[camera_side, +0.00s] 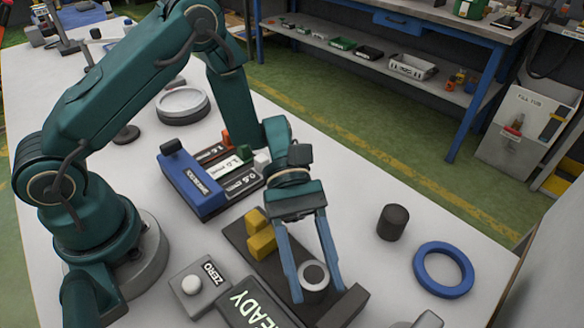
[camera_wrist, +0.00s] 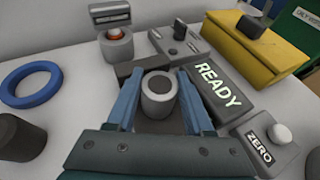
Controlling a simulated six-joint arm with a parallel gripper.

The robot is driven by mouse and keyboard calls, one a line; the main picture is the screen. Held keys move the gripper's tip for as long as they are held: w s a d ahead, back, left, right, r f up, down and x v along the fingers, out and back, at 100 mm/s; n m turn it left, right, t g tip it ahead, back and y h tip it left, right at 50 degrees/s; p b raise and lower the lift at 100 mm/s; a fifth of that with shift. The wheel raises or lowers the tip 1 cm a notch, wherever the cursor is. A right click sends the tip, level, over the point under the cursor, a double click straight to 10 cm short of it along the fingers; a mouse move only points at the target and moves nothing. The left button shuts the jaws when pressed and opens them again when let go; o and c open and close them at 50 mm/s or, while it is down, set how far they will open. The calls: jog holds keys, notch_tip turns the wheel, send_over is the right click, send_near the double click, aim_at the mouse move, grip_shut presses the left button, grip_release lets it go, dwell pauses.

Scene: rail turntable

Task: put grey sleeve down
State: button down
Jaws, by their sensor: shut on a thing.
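The grey sleeve (camera_side: 314,279) is a short light-grey cylinder with a dark round centre. It stands upright between the two blue fingers of my gripper (camera_side: 317,284), which is shut on it. In the wrist view the sleeve (camera_wrist: 159,100) sits midway between the fingertips of my gripper (camera_wrist: 157,78). The sleeve is over the dark rail plate (camera_side: 240,238), close to the dark end block (camera_side: 345,306). I cannot tell whether its base touches the plate; the fingers hide part of it.
A dark cylinder (camera_side: 392,222) and a blue ring (camera_side: 443,271) stand to the right. A blue gauge box (camera_side: 194,186) is farther back.

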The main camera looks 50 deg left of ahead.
jog(key=shift+f, duration=0.1)
jog(key=c, duration=0.6)
grip_release()
jog(key=shift+o, duration=0.2)
jog(key=v, duration=1.1)
jog(key=s+a+r+m+t+y, duration=0.1)
jog(key=m+y, duration=0.1)
jog(key=s+a+r+m+t+y, duration=0.1)
jog(key=s+r+m+y, duration=0.1)
jog(key=s+a+r+m+t+y, duration=0.1)
jog(key=a+r+m+y, duration=0.1)
jog(key=shift+s+r+y, duration=0.1)
jog(key=shift+s+y, duration=0.15)
jog(key=shift+y, duration=0.05)
jog(key=s+a+r+m+t+y, duration=0.3)
jog(key=a+m+t+y, duration=0.2)
jog(key=t, duration=0.3)
jog(key=shift+a+r+m+t, duration=0.15)
jog(key=shift+a+m+t, duration=0.15)
jog(key=shift+a+m, duration=0.45)
